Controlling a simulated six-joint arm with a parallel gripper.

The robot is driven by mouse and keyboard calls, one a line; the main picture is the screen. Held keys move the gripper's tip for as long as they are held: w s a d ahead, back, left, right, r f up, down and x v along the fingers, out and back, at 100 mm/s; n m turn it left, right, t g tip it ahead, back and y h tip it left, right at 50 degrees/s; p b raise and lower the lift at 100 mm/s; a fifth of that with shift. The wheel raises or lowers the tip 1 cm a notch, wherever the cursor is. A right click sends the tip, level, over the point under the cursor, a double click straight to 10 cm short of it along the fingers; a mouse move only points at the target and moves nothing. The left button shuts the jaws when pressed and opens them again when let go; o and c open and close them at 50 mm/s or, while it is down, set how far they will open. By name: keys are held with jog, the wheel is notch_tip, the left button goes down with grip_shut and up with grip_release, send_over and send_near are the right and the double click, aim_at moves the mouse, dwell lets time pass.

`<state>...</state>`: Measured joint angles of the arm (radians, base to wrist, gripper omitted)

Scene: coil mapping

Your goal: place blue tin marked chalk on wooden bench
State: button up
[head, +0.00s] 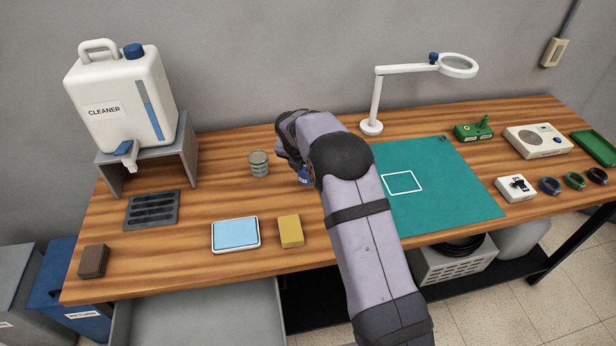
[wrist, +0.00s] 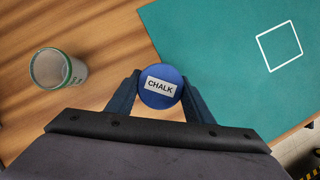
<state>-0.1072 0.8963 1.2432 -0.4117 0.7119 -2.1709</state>
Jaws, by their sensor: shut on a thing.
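The blue tin (wrist: 161,98) has a white label reading CHALK on its round lid. In the wrist view it sits between the two fingers of my gripper (wrist: 160,90), which is shut on it. In the head view my arm hides most of the tin; a small blue part (head: 304,176) shows beside my gripper (head: 299,172). The tin is over or on the wooden bench (head: 210,200), left of the green mat (head: 440,190). I cannot tell whether its base touches the wood.
A greenish cup (head: 259,164) stands left of my gripper. A yellow block (head: 291,231) and a blue-topped tray (head: 236,234) lie toward the front edge. A cleaner jug (head: 120,95) stands at the back left. A white lamp (head: 374,100) stands behind the mat.

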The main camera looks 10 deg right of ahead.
jog(key=shift+f+p, duration=0.45)
jog(key=shift+f, duration=1.35)
jog(key=shift+f, duration=0.15)
jog(key=o, duration=1.1)
jog(key=shift+s+a+r, duration=0.15)
jog(key=shift+s+r, duration=0.05)
jog(key=shift+r, duration=0.5)
jog(key=b+v, duration=0.2)
jog(key=v, duration=0.9)
jog(key=shift+b, duration=0.3)
jog(key=shift+s+f, duration=0.1)
